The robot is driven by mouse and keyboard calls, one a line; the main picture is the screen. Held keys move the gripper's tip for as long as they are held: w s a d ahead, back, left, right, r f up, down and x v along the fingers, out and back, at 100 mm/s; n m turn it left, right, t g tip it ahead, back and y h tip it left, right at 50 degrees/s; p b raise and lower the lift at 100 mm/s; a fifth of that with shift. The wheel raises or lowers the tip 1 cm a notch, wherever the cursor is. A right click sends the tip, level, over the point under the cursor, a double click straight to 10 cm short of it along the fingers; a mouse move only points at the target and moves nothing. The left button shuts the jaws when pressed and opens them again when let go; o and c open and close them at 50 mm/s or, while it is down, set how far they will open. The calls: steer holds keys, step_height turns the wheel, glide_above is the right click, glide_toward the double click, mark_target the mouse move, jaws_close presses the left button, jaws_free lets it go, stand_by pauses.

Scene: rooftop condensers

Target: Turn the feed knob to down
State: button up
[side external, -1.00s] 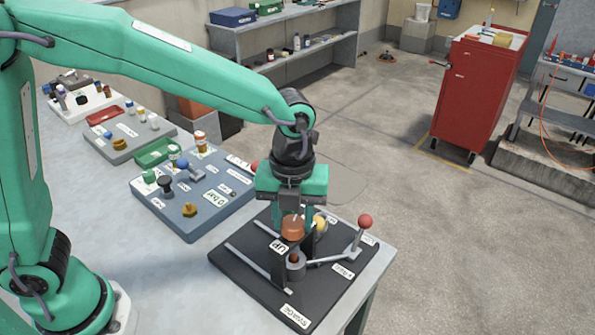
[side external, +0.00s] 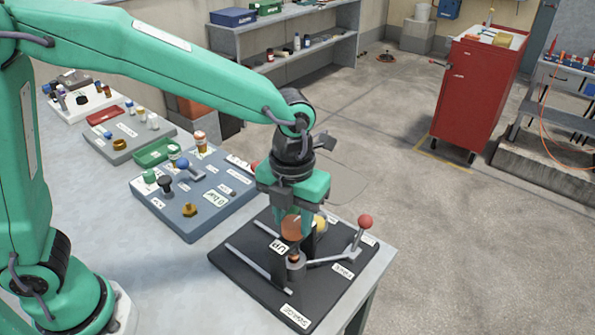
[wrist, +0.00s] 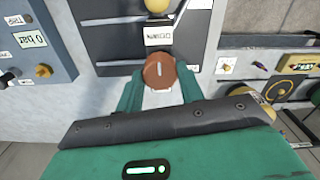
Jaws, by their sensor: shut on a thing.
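An orange-brown knob (side external: 291,229) stands on the black panel (side external: 240,279) at the bench's near end. A white "UP" label (side external: 278,247) shows just below it in the side view. My gripper (side external: 293,238) points down and is shut on the knob. In the wrist view the knob (wrist: 160,75) sits between my two green fingers (wrist: 160,92). A pale line on its face runs nearly vertically in that picture, towards a white label (wrist: 160,36) whose lettering is hard to read. The fingers hide part of the knob's sides.
A red-ball lever (side external: 365,222) rises right of the knob, and a yellow ball (side external: 319,224) stands close behind it. A blue-grey panel (side external: 150,208) with a brass knob (side external: 189,209) lies to the left. Bare bench (side external: 110,225) is free in front of that panel.

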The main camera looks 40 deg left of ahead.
mark_target(292, 221)
steer(key=o, duration=1)
steer(key=shift+r, duration=0.15)
steer(key=shift+r, duration=3.8)
steer(key=shift+a, duration=0.1)
